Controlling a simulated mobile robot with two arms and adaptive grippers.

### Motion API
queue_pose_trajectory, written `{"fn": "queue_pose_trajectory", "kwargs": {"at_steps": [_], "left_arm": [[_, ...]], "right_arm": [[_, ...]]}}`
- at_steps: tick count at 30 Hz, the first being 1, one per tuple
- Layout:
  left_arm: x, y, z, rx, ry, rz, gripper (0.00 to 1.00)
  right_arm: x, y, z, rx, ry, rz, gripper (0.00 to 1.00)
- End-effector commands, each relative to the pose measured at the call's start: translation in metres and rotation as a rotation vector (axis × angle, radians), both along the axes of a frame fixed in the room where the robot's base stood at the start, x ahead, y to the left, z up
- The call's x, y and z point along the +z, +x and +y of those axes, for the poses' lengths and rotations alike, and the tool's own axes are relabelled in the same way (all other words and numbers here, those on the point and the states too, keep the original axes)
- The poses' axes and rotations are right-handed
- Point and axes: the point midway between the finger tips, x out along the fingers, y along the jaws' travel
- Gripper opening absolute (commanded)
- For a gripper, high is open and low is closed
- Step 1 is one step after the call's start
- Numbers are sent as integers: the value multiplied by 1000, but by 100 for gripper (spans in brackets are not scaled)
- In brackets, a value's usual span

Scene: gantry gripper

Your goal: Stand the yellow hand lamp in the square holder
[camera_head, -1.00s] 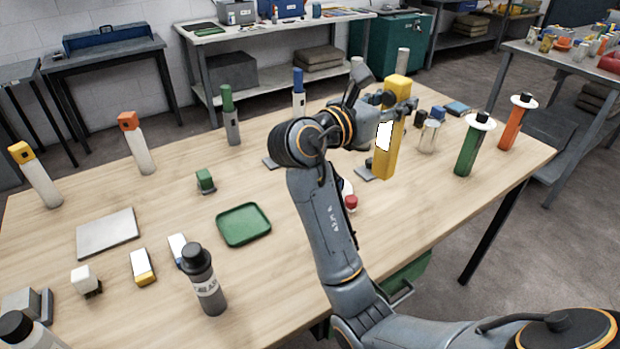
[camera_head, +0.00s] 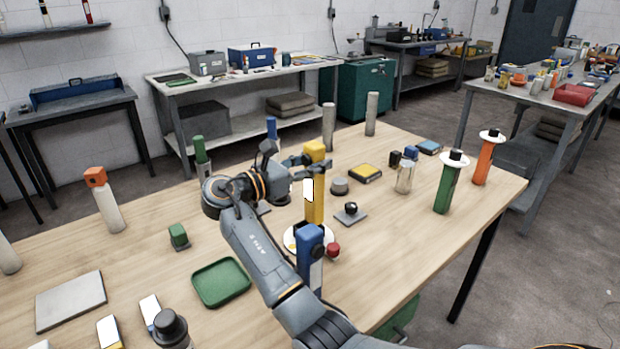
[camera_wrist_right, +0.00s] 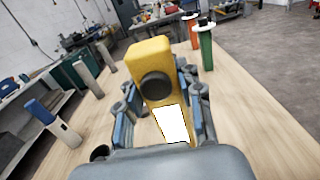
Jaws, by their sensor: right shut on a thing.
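My right gripper (camera_head: 296,170) is shut on the yellow hand lamp (camera_head: 314,207), below its yellow head, and holds it upright. The lamp has a white panel on its side. In the right wrist view the lamp (camera_wrist_right: 150,55) sits between both fingers (camera_wrist_right: 160,112), its round dark face and white panel showing. Its lower end is over or at a round white disc (camera_head: 291,237), partly behind a blue-topped object (camera_head: 310,246). I cannot tell whether it touches the disc. I cannot make out a square holder for certain. My left gripper is not in view.
A red knob (camera_head: 333,250) stands close to the disc. A dark ball on a grey square plate (camera_head: 351,218) is to the right. Green (camera_head: 445,190) and orange (camera_head: 484,163) posts with white collars stand farther right. A green tray (camera_head: 221,283) lies left of my forearm.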

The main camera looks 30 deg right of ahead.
Motion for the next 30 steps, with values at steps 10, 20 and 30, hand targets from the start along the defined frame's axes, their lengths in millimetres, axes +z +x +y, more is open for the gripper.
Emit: {"fn": "queue_pose_trajectory", "kwargs": {"at_steps": [10, 20, 30], "left_arm": [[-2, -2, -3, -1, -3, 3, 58], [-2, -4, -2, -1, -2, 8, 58], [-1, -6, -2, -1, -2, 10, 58]], "right_arm": [[-29, 10, 3, 1, -1, 3, 0], [-42, 10, 3, 1, -1, -2, 0], [-46, 10, 3, 1, 0, -1, 59]]}}
